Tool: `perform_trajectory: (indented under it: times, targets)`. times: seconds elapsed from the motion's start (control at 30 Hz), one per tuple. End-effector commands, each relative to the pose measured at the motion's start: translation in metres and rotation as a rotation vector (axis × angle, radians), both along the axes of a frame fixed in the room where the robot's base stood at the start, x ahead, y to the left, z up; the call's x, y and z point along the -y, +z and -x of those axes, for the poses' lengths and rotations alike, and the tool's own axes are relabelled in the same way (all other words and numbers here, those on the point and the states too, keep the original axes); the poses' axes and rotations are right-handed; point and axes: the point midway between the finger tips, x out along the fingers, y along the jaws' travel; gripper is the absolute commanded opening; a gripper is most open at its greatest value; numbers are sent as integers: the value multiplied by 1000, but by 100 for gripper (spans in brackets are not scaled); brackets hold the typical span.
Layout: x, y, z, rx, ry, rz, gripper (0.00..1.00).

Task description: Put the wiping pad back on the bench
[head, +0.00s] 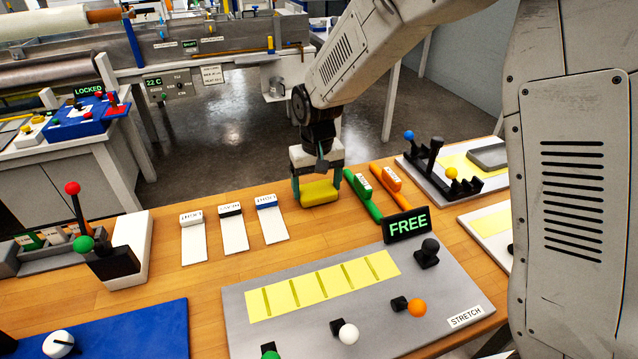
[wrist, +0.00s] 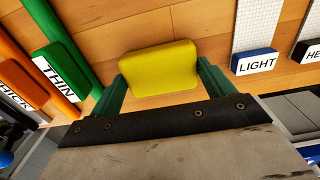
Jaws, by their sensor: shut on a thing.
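The wiping pad (head: 319,192) is a yellow block with rounded edges. It also shows in the wrist view (wrist: 158,68), between the two green fingers. My gripper (head: 320,186) is shut on the pad, one finger on each side. The pad is low over the wooden bench (head: 330,225), right of the white cards and left of the green THIN tool. Whether its underside touches the bench I cannot tell. The bench wood also shows around the pad in the wrist view (wrist: 215,18).
The green THIN tool (head: 362,195) and orange THICK tool (head: 385,184) lie close on the right. Several white cards, the nearest with a blue LIGHT head (head: 267,202), lie on the left. A FREE sign (head: 407,225) and the grey STRETCH board (head: 240,325) stand in front.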

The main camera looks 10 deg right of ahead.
Motion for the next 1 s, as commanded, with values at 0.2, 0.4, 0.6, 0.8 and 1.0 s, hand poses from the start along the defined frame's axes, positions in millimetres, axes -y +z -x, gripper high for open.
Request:
perform_trajectory:
  times: [0.2,0.4,0.6,0.8,1.0]
  targets:
    - [0,-1,0,0,0,0,63]
    - [0,-3,0,1,0,0,100]
    - [0,0,0,1,0,0,100]
    - [0,25,0,5,0,-2,100]
    - [0,70,1,5,0,-2,100]
